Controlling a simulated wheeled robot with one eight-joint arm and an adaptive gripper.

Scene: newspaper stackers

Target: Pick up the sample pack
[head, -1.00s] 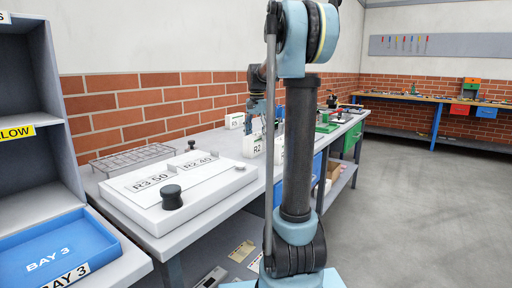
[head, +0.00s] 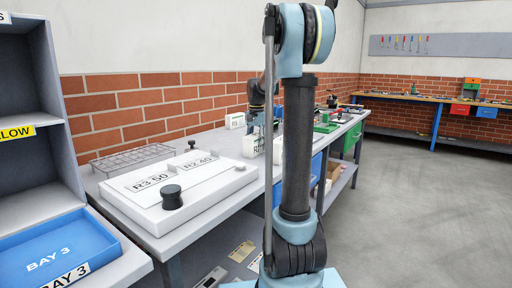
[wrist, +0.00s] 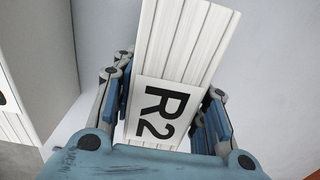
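A white pack (wrist: 185,45) labelled R2 shows between my fingers in the wrist view, with a ribbed top like stacked sheets. In the head view the R2 pack (head: 249,150) stands on the white bench, its label partly covered by my fingers. My gripper (wrist: 168,100) is open, with blue finger pads on both sides of the pack, close to its edges. I cannot tell whether the pads touch it. In the head view my gripper (head: 260,133) points down at the pack, and part of it is hidden behind my arm.
Another pack (wrist: 28,65) stands to the left in the wrist view. A white board (head: 200,195) with R3 50 and R2 40 plates and a black knob lies on the bench in front. A wire rack (head: 130,158) is behind it. A blue BAY 3 tray (head: 60,250) is at left.

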